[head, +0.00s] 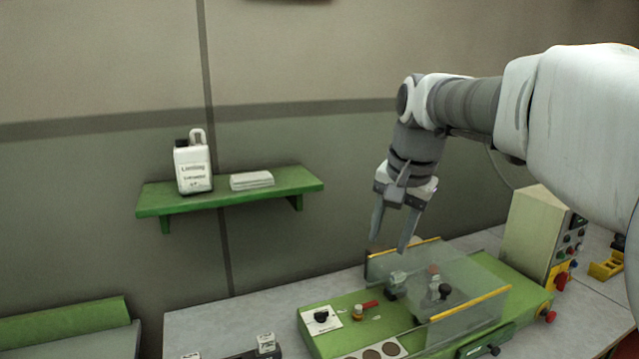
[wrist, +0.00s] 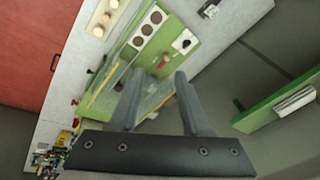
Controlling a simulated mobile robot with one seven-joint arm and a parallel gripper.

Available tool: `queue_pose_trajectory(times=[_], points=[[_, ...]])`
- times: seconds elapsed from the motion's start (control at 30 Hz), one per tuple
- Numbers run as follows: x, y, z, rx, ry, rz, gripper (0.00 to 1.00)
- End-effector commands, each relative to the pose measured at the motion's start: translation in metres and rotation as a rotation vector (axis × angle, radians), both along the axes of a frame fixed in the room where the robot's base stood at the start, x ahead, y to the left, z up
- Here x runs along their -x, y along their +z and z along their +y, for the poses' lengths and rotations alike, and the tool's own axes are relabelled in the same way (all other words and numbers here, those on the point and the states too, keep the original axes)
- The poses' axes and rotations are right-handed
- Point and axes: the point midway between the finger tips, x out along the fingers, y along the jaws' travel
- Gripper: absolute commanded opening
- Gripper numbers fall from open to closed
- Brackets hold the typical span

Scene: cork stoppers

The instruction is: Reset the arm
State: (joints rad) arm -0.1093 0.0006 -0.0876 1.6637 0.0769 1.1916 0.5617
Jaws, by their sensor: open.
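My gripper (head: 389,243) hangs from my arm above the back of the green machine (head: 335,337), pointing down. Its two fingers are apart with nothing between them. In the wrist view the open fingers of my gripper (wrist: 156,82) show over the machine, and no object is held. The gripper is above the clear guard panels (head: 470,283) and apart from them.
A green wall shelf (head: 230,199) holds a white jug (head: 193,165) and a white stack (head: 251,180). A control box (head: 535,235) with buttons stands right of the machine. Round cork-coloured discs (head: 372,354) lie in a white strip in front. Air around the gripper is free.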

Motion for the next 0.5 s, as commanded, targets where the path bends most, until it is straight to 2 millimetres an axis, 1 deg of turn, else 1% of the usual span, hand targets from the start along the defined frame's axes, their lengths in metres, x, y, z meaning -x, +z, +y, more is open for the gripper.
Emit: queue_pose_trajectory(times=[0.03, 0.27, 0.37, 0.5], points=[[0.015, 0.001, -0.003, 0.008, 0.026, -0.016, 0.47], [0.076, -0.007, -0.011, 0.067, 0.162, -0.081, 0.47], [0.102, -0.014, -0.015, 0.097, 0.22, -0.109, 0.47], [0.137, -0.03, -0.018, 0.146, 0.303, -0.147, 0.47]])
